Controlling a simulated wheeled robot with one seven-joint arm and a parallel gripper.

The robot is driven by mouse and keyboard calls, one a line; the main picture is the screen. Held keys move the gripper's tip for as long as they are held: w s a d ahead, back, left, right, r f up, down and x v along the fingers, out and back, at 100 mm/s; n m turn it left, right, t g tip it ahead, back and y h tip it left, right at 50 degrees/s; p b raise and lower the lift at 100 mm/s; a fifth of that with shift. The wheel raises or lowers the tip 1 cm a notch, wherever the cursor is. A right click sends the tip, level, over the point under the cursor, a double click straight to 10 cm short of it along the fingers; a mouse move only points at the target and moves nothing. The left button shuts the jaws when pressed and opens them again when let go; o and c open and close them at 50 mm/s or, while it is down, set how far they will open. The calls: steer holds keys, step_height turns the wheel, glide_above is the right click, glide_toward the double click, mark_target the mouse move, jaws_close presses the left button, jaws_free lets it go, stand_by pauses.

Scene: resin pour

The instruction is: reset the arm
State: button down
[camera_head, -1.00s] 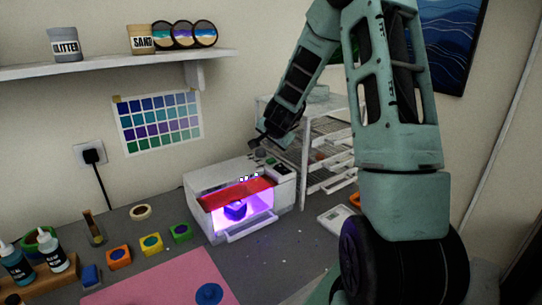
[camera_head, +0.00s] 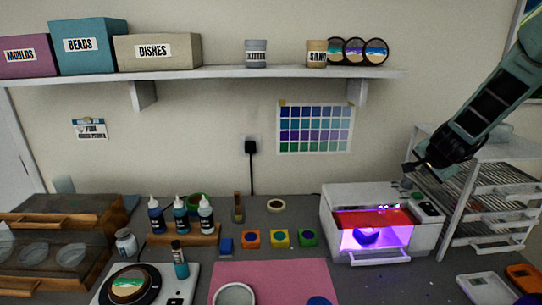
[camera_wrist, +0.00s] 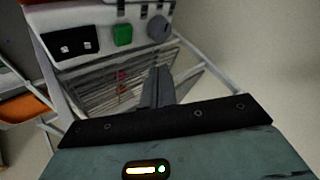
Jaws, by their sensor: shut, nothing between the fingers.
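My gripper (camera_head: 410,166) is at the right of the head view, just above the right end of the white curing box (camera_head: 332,222). In the wrist view its fingers (camera_wrist: 157,84) are together with nothing between them. Below the fingertips in that view are a wire rack (camera_wrist: 110,85) and the box's control end, with a green button (camera_wrist: 122,35) and a grey knob (camera_wrist: 159,28). The curing box glows purple inside and holds a dark blue block (camera_head: 367,236) behind its red window. Whether the fingertips touch the box cannot be told.
A white drying rack (camera_head: 470,190) stands close right of the box. Coloured moulds (camera_head: 279,240), dropper bottles (camera_head: 181,221) and a pink mat (camera_head: 285,280) lie to the left. A shelf (camera_head: 220,74) with boxes and jars runs along the wall above.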

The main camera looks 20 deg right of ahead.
steer(key=w+a+n+y+b, duration=0.15)
steer(key=a+n+y, duration=0.35)
steer(key=a, duration=1.4)
steer(key=s+a+n+g+y, duration=0.1)
steer(key=s+a+n, duration=0.25)
steer(key=a, duration=0.55)
steer(key=s+a+n+g+y, duration=0.15)
steer(key=a+n, duration=0.25)
steer(key=a, duration=0.4)
steer(key=s+a+f+n+g+b, duration=0.1)
steer(key=s+a+f+n+g, duration=0.15)
steer(key=s+a+n, duration=0.75)
steer(key=s+a+n+g+h+b, duration=0.1)
steer(key=s+a+n+g, duration=0.1)
steer(key=s, duration=1.4)
